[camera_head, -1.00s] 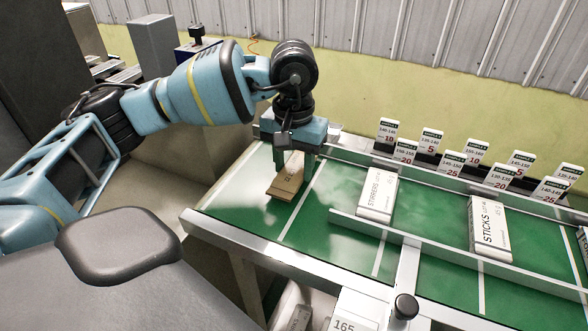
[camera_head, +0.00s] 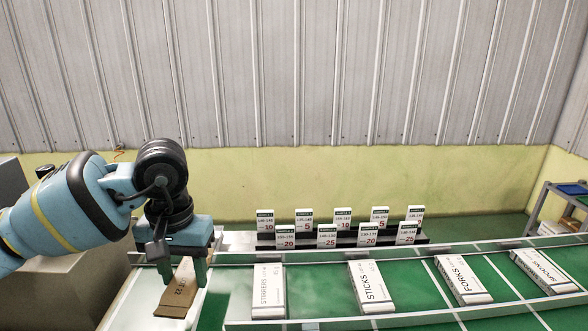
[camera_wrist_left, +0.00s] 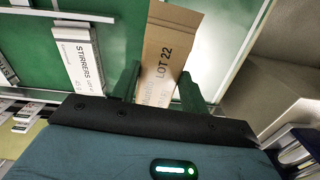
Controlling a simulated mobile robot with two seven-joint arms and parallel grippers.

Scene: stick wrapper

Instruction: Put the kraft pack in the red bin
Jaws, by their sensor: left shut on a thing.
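The kraft pack (camera_head: 178,292) is a flat brown box at the left end of the green conveyor. In the left wrist view the kraft pack (camera_wrist_left: 168,50) shows the print "LOT 22". My left gripper (camera_head: 184,272) is above the belt, shut on the kraft pack; its green fingers (camera_wrist_left: 160,90) stand on either side of the pack. I cannot tell if the pack touches the belt. The red bin is not in view. My right gripper is not in view.
White packs lie along the belt: stirrers (camera_head: 269,291), sticks (camera_head: 372,287), forks (camera_head: 462,280) and spoons (camera_head: 545,271). Small numbered cards (camera_head: 327,235) stand on a rack behind the belt. A grey shelf (camera_head: 560,208) stands at the far right. A corrugated wall closes the back.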

